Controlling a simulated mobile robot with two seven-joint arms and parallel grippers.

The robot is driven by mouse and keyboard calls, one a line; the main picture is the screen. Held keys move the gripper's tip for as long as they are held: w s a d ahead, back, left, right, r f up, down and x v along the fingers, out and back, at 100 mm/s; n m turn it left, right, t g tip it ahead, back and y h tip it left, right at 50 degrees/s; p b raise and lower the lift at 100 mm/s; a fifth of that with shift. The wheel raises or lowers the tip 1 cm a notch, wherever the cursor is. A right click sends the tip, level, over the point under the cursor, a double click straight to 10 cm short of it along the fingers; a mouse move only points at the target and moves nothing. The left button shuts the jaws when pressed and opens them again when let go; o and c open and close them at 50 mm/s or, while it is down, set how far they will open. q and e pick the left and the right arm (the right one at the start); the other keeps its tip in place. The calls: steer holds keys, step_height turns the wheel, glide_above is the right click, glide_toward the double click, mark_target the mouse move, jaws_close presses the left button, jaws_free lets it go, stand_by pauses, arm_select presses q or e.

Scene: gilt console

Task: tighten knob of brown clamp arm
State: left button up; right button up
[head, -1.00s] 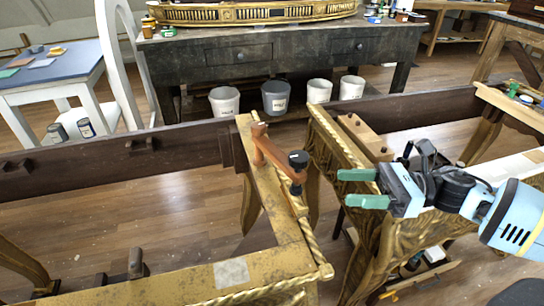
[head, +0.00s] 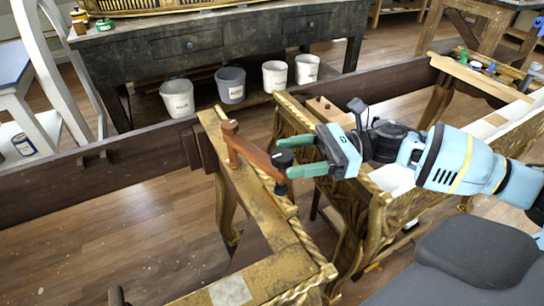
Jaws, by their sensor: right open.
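My right gripper (head: 284,157) reaches in from the right with two green fingers. It is open, with one fingertip at the knob's far side and the other at its near side. I cannot tell whether either finger touches the knob. My left gripper is out of view.
A second gilt frame (head: 378,222) stands close on the right, beneath my right arm. A dark workbench (head: 200,43) stands behind, with several buckets (head: 231,85) under it. A white chair (head: 43,65) is at the left.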

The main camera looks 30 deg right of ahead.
mark_target(272, 160)
steer(key=x, duration=0.3)
steer(key=shift+w+a+r+p, duration=0.1)
steer(key=shift+a+p, duration=0.1)
steer(key=shift+p, duration=0.15)
steer(key=shift+w+a, duration=0.15)
steer(key=shift+a, duration=0.45)
steer(key=shift+c, duration=0.5)
steer(key=c, duration=0.9)
steer(key=shift+m+t, duration=0.3)
steer(key=shift+t, duration=0.1)
